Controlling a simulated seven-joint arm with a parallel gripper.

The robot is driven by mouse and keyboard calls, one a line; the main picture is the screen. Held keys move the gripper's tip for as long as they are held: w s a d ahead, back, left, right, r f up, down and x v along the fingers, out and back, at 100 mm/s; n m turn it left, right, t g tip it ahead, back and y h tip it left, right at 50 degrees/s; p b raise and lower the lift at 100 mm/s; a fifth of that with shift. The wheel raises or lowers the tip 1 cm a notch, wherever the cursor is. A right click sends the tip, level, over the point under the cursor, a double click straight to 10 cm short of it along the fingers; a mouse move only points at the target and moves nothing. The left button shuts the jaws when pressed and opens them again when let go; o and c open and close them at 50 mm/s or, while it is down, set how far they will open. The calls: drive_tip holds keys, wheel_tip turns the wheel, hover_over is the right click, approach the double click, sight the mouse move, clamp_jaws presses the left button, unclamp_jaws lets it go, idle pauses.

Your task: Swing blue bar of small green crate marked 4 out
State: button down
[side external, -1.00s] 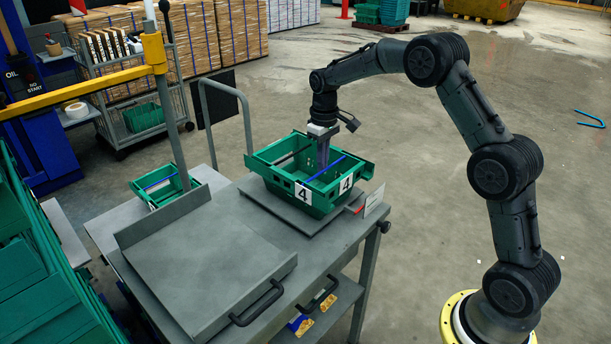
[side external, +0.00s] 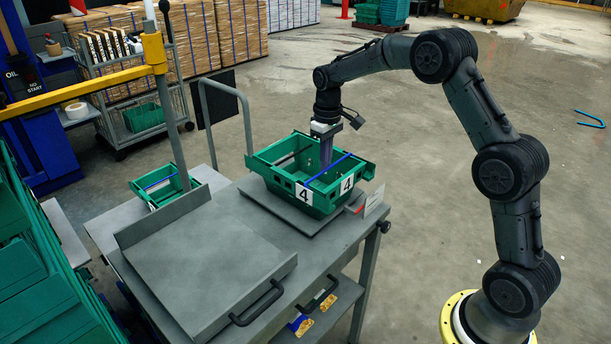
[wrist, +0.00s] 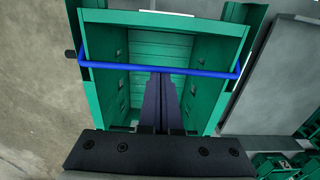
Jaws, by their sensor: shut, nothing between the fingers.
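The small green crate marked 4 (side external: 276,179) stands on a grey plate on the workbench. Its blue bar (side external: 329,168) runs across the crate's opening, and in the wrist view the blue bar (wrist: 160,67) spans from wall to wall near the far end. My gripper (side external: 326,165) is shut and empty, pointing down into the crate. In the wrist view my gripper's fingers (wrist: 161,78) are together, with their tips close to the middle of the bar. I cannot tell whether they touch it. The fingertips are partly hidden by the crate in the side view.
Another green crate with a blue bar (side external: 163,186) stands left on the bench. A grey sloped panel with a handle (side external: 210,262) fills the bench's front. A small white card (side external: 374,200) stands right of the crate.

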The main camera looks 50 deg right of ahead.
drive_tip(key=shift+s+r, duration=0.1)
drive_tip(key=shift+s, duration=0.05)
drive_tip(key=shift+s+r, duration=0.2)
drive_tip(key=shift+s, duration=0.1)
drive_tip(key=shift+s+r, duration=0.1)
drive_tip(key=shift+s, duration=0.05)
idle(0.6)
drive_tip(key=shift+s+r, duration=0.1)
drive_tip(key=shift+s, duration=0.4)
drive_tip(key=shift+s+r, duration=0.1)
drive_tip(key=shift+s, duration=0.55)
idle(0.4)
drive_tip(key=shift+s, duration=0.5)
idle(0.5)
